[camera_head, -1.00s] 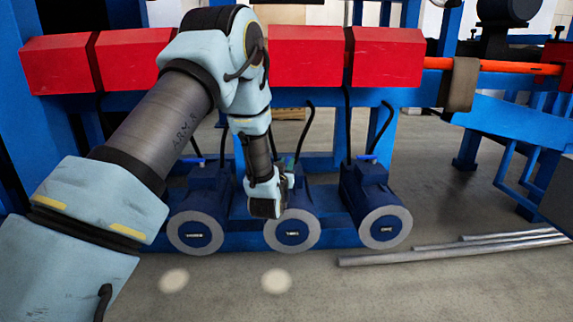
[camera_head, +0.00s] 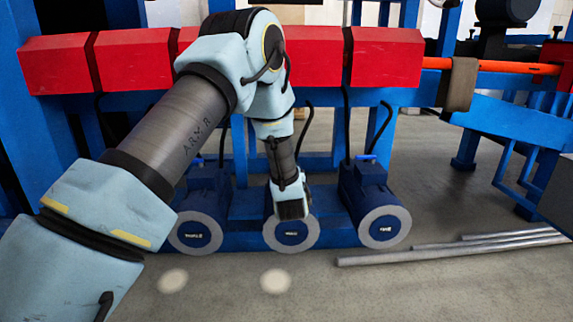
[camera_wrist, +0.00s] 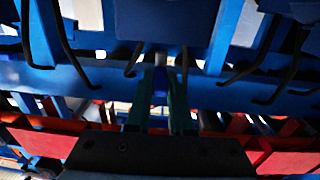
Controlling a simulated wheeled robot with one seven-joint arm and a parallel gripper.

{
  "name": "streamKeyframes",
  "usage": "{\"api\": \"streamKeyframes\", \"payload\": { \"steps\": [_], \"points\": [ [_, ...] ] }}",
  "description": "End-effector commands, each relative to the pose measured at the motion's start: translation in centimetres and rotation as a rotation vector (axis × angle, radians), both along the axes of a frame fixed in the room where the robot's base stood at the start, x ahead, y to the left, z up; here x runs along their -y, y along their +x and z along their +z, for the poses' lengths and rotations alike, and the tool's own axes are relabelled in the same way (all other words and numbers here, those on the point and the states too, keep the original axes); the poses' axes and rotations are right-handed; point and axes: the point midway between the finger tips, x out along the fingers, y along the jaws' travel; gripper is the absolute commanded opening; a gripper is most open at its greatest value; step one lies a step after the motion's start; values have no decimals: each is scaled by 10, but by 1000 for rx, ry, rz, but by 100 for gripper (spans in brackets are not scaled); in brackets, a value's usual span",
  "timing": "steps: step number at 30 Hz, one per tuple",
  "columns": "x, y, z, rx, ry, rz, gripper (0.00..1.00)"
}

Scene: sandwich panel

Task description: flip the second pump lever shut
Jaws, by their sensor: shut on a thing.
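The second pump (camera_head: 291,232) is the middle one of three dark blue pumps with grey round faces. My gripper (camera_head: 291,205) is over it and hides its top and lever in the head view. In the wrist view my gripper (camera_wrist: 160,80) has its two dark green fingers close together, shut on the second pump's lever. A narrow blue piece of that lever (camera_wrist: 159,84) shows between them, though it is dark. The pump's body fills the top middle of the wrist view.
The first pump (camera_head: 195,232) stands to the left and the third pump (camera_head: 384,227) to the right, with a blue lever (camera_head: 366,157) on top. Black hoses (camera_head: 380,130) rise behind the pumps. Red panels (camera_head: 388,58) hang above. Metal rods (camera_head: 450,249) lie on the floor at right.

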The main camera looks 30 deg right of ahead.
Motion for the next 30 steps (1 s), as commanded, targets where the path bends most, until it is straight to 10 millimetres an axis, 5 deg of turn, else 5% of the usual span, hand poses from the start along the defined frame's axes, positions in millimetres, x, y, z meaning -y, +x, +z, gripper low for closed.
{"api": "streamKeyframes", "payload": {
  "steps": [14,15,21,30],
  "points": [
    [2,-1,1,1,-2,48,0],
    [2,-1,2,1,-2,48,25],
    [2,-1,1,0,-1,48,48],
    [1,-2,1,0,0,47,50]
  ]
}}
